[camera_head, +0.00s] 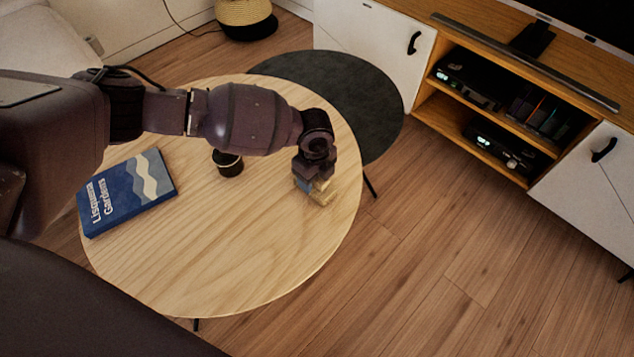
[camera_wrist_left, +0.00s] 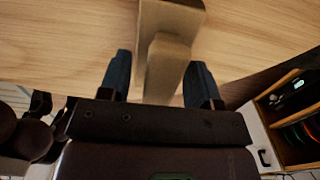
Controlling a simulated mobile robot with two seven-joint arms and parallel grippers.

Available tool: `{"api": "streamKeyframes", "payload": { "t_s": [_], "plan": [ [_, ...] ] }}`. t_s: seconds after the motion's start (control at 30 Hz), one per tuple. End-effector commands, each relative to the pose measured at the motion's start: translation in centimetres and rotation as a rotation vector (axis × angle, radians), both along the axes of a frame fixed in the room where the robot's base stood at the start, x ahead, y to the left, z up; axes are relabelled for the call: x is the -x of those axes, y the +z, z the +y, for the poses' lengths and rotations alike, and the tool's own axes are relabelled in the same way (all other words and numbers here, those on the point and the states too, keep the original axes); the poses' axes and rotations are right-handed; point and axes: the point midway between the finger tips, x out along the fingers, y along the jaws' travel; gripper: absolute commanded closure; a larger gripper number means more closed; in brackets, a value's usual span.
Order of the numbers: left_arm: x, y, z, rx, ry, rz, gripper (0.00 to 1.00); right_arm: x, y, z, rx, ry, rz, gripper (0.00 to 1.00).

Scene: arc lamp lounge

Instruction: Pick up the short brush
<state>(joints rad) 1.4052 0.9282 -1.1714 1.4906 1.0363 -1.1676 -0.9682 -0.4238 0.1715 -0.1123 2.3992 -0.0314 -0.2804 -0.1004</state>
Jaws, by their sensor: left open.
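The short brush (camera_head: 325,194) is a small pale wooden piece on the round light-wood table (camera_head: 230,270), near its right edge. My left gripper (camera_head: 312,183) is right at it and hides part of it in the head view. In the left wrist view the brush (camera_wrist_left: 165,20) reaches down between the two dark blue fingers of the left gripper (camera_wrist_left: 159,78). The fingers stand open on either side of it, with a gap showing on both sides. My right gripper is not in view.
A blue book (camera_head: 128,192) lies on the left of the table, and a dark round jar (camera_head: 228,163) stands behind the middle. A lower dark round table (camera_head: 350,95) is behind. A white and wood media cabinet (camera_head: 375,42) stands at the right. The table's front is clear.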

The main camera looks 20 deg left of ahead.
Motion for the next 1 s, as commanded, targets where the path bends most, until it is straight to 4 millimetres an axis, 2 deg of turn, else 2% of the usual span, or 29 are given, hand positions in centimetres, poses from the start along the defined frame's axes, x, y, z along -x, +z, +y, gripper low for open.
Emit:
{"api": "streamKeyframes", "payload": {
  "t_s": [0.27,0.63,0.87,1.0],
  "plan": [
    [-0.2,0.1,0.0,-0.001,0.000,-0.004,0.43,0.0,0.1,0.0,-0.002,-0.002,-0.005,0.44],
    [-0.1,0.0,0.0,0.000,0.000,-0.004,0.98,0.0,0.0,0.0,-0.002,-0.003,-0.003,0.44],
    [-0.2,0.1,0.0,0.000,0.000,-0.004,0.98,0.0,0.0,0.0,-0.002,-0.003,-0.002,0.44],
    [-0.3,1.3,0.0,0.001,0.000,-0.009,0.98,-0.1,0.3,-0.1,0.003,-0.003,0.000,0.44]
  ]
}}
